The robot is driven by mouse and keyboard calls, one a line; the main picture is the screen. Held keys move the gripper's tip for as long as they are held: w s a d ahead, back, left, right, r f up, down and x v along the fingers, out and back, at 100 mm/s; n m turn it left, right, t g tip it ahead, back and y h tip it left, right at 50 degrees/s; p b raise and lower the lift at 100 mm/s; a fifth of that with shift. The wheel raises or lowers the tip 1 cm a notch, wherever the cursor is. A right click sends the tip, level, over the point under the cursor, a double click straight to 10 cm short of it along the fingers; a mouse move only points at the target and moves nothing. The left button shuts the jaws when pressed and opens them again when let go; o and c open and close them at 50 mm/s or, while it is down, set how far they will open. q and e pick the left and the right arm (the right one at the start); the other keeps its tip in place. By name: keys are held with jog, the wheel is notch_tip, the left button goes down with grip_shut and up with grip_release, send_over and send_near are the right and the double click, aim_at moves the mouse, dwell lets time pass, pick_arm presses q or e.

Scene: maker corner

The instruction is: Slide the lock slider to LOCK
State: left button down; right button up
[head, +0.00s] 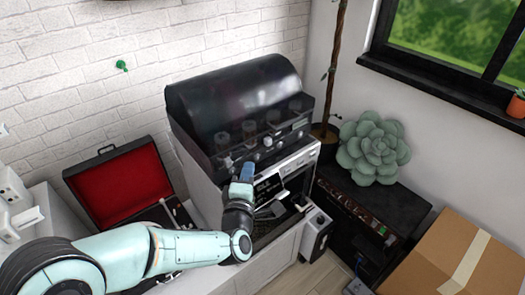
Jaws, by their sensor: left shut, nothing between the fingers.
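A machine (230,95) with a dark see-through domed cover stands against the brick wall. Several round knobs show through the front of the cover. A light front panel with dark areas lies below it. My left gripper (244,174) is at the front of the machine, just below the cover's lower edge, with its fingers shut and empty. I cannot tell whether it touches the machine. I cannot make out the lock slider or its LOCK mark; it is too small or hidden by my gripper. My right gripper is not in view.
An open black case (120,183) with red lining lies left of the machine. A green succulent (372,148) sits on a black box (365,205) at right. A cardboard box (450,262) fills the lower right corner. A small white-sided box (316,235) stands near the machine's front.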

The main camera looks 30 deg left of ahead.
aim_at(264, 143)
pick_arm(q)
jog(key=p+x, duration=0.1)
jog(key=x, duration=0.4)
jog(key=shift+w+a, duration=0.1)
jog(key=shift+w, duration=0.3)
jog(key=shift+w+d+p, duration=0.2)
jog(key=shift+w+d, duration=0.1)
jog(key=shift+w, duration=0.2)
jog(key=shift+w+d+p, duration=0.15)
jog(key=shift+w+d, duration=0.1)
jog(key=shift+w, duration=0.3)
jog(key=shift+w+d, duration=0.25)
jog(key=shift+w, duration=0.3)
jog(key=shift+w+d+b, duration=0.3)
jog(key=shift+w, duration=0.35)
jog(key=shift+w+d+b, duration=0.25)
jog(key=shift+w+d, duration=0.05)
jog(key=shift+w, duration=0.4)
jog(key=shift+r, duration=0.1)
